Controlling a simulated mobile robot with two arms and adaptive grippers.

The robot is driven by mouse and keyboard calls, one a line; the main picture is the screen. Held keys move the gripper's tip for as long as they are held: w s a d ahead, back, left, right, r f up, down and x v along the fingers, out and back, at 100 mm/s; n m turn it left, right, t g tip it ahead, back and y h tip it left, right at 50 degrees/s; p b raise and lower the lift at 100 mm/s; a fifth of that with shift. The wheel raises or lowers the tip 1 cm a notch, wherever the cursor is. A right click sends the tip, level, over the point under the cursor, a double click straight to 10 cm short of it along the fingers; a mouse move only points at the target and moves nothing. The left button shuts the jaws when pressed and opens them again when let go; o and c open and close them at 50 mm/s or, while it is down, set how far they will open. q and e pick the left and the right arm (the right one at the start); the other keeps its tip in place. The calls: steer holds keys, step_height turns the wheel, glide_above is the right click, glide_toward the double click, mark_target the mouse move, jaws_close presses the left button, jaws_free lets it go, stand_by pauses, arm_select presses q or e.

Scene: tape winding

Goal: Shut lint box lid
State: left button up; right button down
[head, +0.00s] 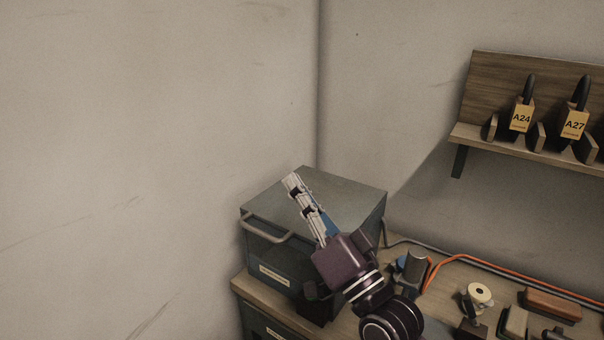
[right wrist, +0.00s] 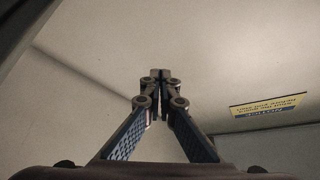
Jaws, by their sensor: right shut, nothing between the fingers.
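The lint box is a dark grey-green metal box (head: 256,257) with a small pale label on its front, at the left end of the workbench in the head view. Its flat grey lid (head: 350,192) lies level across the top, and no gap under it can be made out. A pale curved handle (head: 268,232) sticks out at the front edge. My right gripper (head: 291,180) overlaps the lid in the head view; whether it touches cannot be told. Its fingers are together and empty in the right wrist view (right wrist: 160,76). My left gripper is out of view.
The workbench (head: 443,269) holds a pale spool (head: 479,294), a brown block (head: 553,304) and an orange cable (head: 450,257) to the right. A wall shelf (head: 490,142) carries tagged tools. Walls stand close behind and left of the box. A yellow notice (right wrist: 267,107) shows in the wrist view.

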steer(key=shift+a+f, duration=0.1)
steer(key=shift+f, duration=0.2)
